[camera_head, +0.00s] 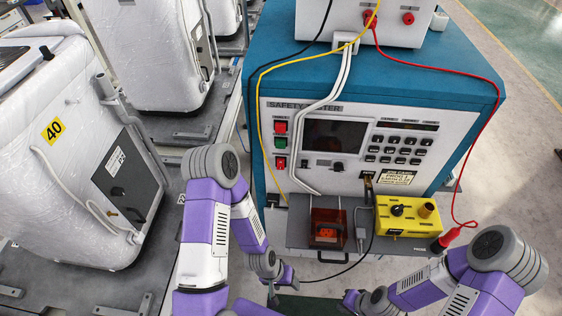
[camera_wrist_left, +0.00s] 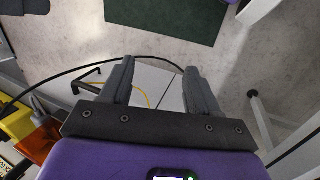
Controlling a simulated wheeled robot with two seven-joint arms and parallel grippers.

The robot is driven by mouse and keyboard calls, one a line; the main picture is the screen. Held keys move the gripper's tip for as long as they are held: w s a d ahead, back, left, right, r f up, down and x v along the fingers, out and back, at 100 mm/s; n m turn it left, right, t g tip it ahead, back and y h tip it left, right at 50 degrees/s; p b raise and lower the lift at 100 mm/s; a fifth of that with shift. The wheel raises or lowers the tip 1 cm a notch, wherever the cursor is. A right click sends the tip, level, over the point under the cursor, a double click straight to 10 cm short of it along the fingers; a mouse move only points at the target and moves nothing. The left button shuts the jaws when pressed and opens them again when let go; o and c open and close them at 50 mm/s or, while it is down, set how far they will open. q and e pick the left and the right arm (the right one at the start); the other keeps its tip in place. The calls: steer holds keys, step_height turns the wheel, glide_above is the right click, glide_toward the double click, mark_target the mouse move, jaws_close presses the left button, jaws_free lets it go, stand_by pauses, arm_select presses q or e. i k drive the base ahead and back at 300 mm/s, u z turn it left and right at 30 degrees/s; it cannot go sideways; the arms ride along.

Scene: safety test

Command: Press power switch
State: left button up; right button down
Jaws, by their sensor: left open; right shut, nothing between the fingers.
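The safety tester (camera_head: 350,140) has a white front panel. At its left edge are a red button (camera_head: 281,128), a green button (camera_head: 281,143) and a small red switch (camera_head: 281,163); which one is the power switch I cannot read. An orange see-through box (camera_head: 328,215) with a red part inside sits on the grey shelf below. My left gripper (camera_head: 281,289) is low in front of the shelf, apart from the panel. In the left wrist view its fingers (camera_wrist_left: 158,68) are open with nothing held. My right gripper (camera_head: 350,298) is shut and empty near the bottom edge, partly cut off.
A yellow box (camera_head: 408,217) with a black knob stands on the shelf's right side. A red cable (camera_head: 489,120) and a yellow cable (camera_head: 260,110) hang around the tester. White appliances (camera_head: 60,150) stand at left. Floor (camera_head: 530,110) is clear at right.

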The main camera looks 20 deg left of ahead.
mark_target(280, 162)
steer(key=k, duration=0.5)
steer(key=z, duration=0.75)
steer(key=i, duration=0.8)
steer(key=u, duration=1.35)
